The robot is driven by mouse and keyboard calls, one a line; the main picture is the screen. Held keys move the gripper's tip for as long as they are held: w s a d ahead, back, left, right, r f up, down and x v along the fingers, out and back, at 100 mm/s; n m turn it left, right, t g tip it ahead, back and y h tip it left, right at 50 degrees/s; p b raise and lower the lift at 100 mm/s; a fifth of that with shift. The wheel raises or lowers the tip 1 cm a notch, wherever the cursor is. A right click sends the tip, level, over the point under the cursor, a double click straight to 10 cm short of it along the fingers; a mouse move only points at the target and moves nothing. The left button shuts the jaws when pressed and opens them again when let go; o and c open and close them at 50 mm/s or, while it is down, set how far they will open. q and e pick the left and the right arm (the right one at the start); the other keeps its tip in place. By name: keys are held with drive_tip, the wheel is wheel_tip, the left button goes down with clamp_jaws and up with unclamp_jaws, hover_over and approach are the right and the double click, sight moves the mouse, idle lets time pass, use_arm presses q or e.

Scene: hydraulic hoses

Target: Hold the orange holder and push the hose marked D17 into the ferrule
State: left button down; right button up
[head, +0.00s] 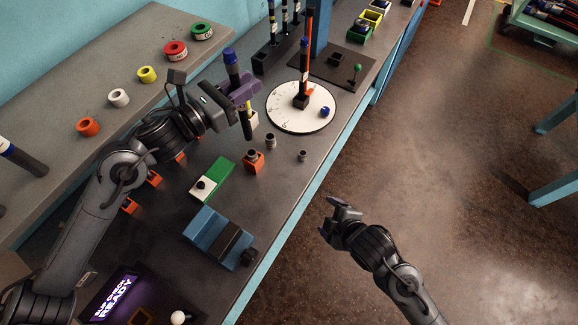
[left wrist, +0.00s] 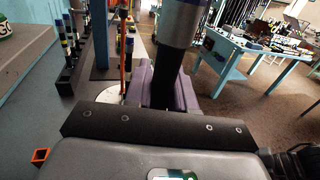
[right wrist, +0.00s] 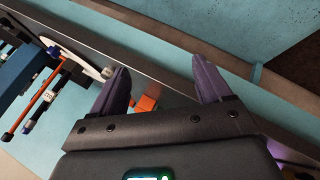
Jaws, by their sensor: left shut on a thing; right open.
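My left gripper (head: 241,93) is shut on a dark hose (head: 232,72) with a blue end, upright above the bench. The hose fills the middle of the left wrist view (left wrist: 172,60); its mark is not readable. An orange holder (head: 254,168) with a grey metal ferrule (head: 252,154) in its top stands on the bench, below and right of the hose, apart from it. My right gripper (head: 343,208) is open and empty beyond the bench's front edge. In the right wrist view (right wrist: 163,82) an orange piece (right wrist: 147,103) shows beyond its fingers.
Two small grey fittings (head: 270,141) stand beside the holder. A white dial (head: 290,122) with an upright hose is behind them. A green-and-white block (head: 216,178) and a blue clamp block (head: 205,228) lie in front. Coloured rings (head: 147,74) sit on the back shelf.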

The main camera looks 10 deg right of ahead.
sight(259, 163)
drive_tip(key=w+a+r+n+t+y, duration=0.1)
drive_tip(key=w+a+n+y, duration=0.1)
drive_tip(key=n, duration=0.5)
drive_tip(key=w+a+r+n+t+y, duration=0.1)
drive_tip(key=w+a+n, duration=0.2)
drive_tip(key=w+n, duration=0.2)
drive_tip(key=w+a+r+n+y, duration=0.2)
drive_tip(key=w+n, duration=0.1)
drive_tip(key=n, duration=0.6)
drive_tip(key=shift+w+a+r+t+y, duration=0.1)
drive_tip(key=shift+w+a+t+y, duration=0.1)
drive_tip(key=shift+a+t+y, duration=0.15)
drive_tip(key=n, duration=0.2)
drive_tip(key=w+n+y, duration=0.1)
drive_tip(key=n, duration=0.2)
drive_tip(key=shift+w+a+r, duration=0.1)
drive_tip(key=shift+a+r, duration=0.05)
drive_tip(key=n, duration=0.2)
drive_tip(key=w+n+g+y, duration=0.1)
drive_tip(key=n, duration=0.2)
drive_tip(key=shift+w+r, duration=0.1)
drive_tip(key=shift+w+a+f+n+y, duration=0.15)
drive_tip(key=shift+w+f+n+y, duration=0.1)
drive_tip(key=shift+w+n, duration=0.15)
drive_tip(key=x, duration=1)
drive_tip(key=shift+w+a+f, duration=0.15)
drive_tip(key=shift+a+f, duration=0.05)
drive_tip(key=shift+a, duration=0.1)
